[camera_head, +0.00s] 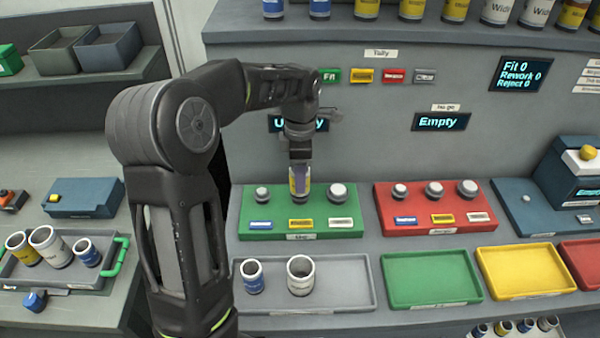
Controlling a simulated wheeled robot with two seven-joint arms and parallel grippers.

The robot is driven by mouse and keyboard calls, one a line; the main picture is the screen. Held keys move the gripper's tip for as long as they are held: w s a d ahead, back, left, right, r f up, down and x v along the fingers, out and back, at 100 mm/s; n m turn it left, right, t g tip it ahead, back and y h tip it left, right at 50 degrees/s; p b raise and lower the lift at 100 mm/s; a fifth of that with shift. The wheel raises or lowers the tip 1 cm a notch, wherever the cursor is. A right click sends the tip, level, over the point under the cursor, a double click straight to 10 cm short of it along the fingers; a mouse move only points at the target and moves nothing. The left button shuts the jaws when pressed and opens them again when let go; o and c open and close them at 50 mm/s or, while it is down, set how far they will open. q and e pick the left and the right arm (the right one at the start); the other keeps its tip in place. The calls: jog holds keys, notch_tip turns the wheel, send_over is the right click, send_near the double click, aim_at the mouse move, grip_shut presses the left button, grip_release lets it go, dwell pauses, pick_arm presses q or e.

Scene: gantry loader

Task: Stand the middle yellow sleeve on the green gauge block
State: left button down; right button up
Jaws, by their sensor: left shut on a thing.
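My left gripper (299,165) points down and is shut on the yellow sleeve (300,188), held upright at the middle position of the green gauge block (258,222). The middle plug is hidden by the sleeve; I cannot tell how far the sleeve sits over it. Grey plugs show to its left (262,193) and right (338,191). My right gripper is not in view.
A grey tray (345,290) in front holds a blue sleeve (252,277) and a white sleeve (300,275). To the right are a red gauge block (395,218), a green tray (430,278) and a yellow tray (525,270). A left tray (70,278) holds several sleeves.

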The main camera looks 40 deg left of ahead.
pick_arm(q)
jog(key=shift+f, duration=0.2)
dwell(0.6)
jog(key=c, duration=0.7)
grip_release()
jog(key=shift+o, duration=0.2)
notch_tip(320, 180, up, 8)
jog(key=b, duration=0.1)
jog(key=shift+f, duration=0.15)
dwell(0.4)
